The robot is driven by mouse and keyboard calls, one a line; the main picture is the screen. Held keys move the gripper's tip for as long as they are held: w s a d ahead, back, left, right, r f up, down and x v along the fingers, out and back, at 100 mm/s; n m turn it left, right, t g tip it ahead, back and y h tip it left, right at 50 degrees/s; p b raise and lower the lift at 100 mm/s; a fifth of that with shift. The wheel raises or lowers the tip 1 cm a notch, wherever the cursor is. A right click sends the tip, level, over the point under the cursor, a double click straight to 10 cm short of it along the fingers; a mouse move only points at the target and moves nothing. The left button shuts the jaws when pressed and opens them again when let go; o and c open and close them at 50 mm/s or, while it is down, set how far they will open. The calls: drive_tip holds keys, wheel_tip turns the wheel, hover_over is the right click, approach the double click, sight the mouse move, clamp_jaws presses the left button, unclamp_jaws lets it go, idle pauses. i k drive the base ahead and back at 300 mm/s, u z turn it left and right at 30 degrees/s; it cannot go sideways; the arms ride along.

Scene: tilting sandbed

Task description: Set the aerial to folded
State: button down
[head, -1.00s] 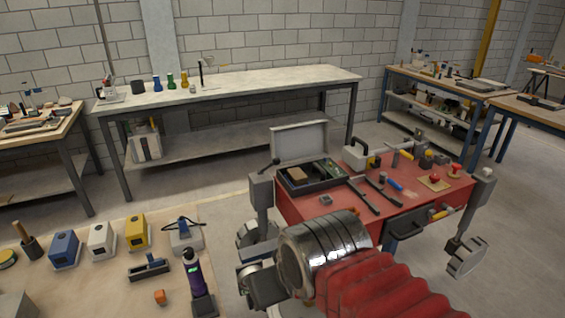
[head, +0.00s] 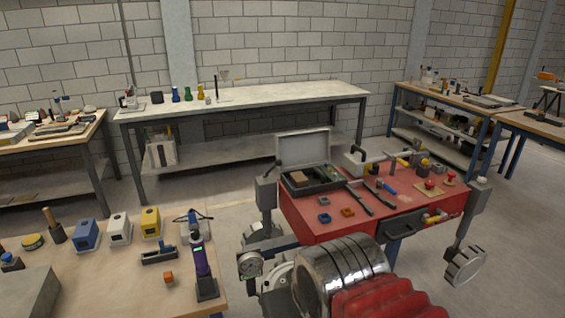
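I cannot make out the aerial for certain in this view. An upright dark and purple handheld device (head: 201,262) with a small lit display stands at the right edge of the near wooden bench. A grey device with a dark cable (head: 192,228) is just behind it. A thin dark upright post (head: 216,86) stands on the long bench at the back, too small to tell what it is. My gripper is not in view. A metal cylinder and red bellows, which look like part of my arm, fill the lower middle.
A red tool table (head: 330,228) with an open case (head: 304,150) and hand tools stands beyond the arm. Floor shows between the benches.

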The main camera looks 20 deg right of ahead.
sight(278, 162)
drive_tip(key=u, duration=0.65)
drive_tip(key=i, duration=0.55)
drive_tip(key=u, duration=0.3)
